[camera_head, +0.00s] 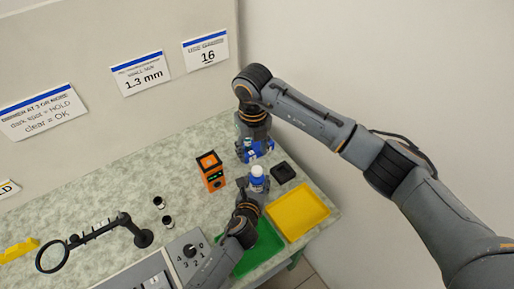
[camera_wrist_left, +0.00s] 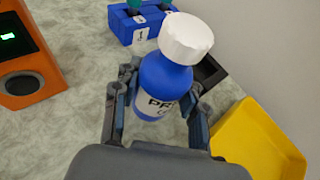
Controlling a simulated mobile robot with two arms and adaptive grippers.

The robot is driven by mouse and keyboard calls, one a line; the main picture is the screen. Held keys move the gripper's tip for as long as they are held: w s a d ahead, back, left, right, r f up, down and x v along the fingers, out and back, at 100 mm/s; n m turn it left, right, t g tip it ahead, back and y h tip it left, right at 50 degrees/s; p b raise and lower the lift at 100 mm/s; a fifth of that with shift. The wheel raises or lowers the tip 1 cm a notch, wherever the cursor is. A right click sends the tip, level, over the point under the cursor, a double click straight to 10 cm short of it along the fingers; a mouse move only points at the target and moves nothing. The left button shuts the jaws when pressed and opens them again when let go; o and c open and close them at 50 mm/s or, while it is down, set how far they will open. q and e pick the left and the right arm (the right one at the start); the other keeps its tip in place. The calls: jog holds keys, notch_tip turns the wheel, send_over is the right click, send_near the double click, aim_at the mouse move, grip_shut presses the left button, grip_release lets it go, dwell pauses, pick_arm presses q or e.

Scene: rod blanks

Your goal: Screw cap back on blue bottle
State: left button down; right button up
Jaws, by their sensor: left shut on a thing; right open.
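A blue bottle (camera_wrist_left: 163,86) with a printed white label stands upright between the fingers of my left gripper (camera_wrist_left: 156,100), which is shut on it. In the head view, the bottle (camera_head: 258,185) shows just beyond my left wrist. A white cap (camera_wrist_left: 186,38) sits on top of the bottle; it also shows in the head view (camera_head: 257,171). I cannot tell how tightly it is threaded. My right gripper (camera_head: 254,136) is open and points down above a blue block, behind the bottle and apart from the cap. Its fingertips are hard to make out.
The blue block (camera_wrist_left: 140,24) has a "1" label. An orange device (camera_head: 211,172) stands left of the bottle, a small black tray (camera_head: 283,173) right of it. A yellow tray (camera_head: 325,211) and a green tray (camera_head: 276,240) lie in front. A magnifier (camera_head: 97,236) stands at left.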

aim_at(257, 169)
jog(key=n, duration=0.4)
jog(key=shift+d+r+n, duration=0.1)
jog(key=shift+d+n, duration=0.05)
jog(key=shift+n, duration=0.15)
jog(key=n, duration=0.4)
jog(key=shift+d+r, duration=0.1)
jog(key=shift+d, duration=0.05)
jog(key=n, duration=0.7)
jog(key=shift+s+d, duration=0.15)
jog(key=shift+d, duration=0.1)
jog(key=shift+f, duration=4)
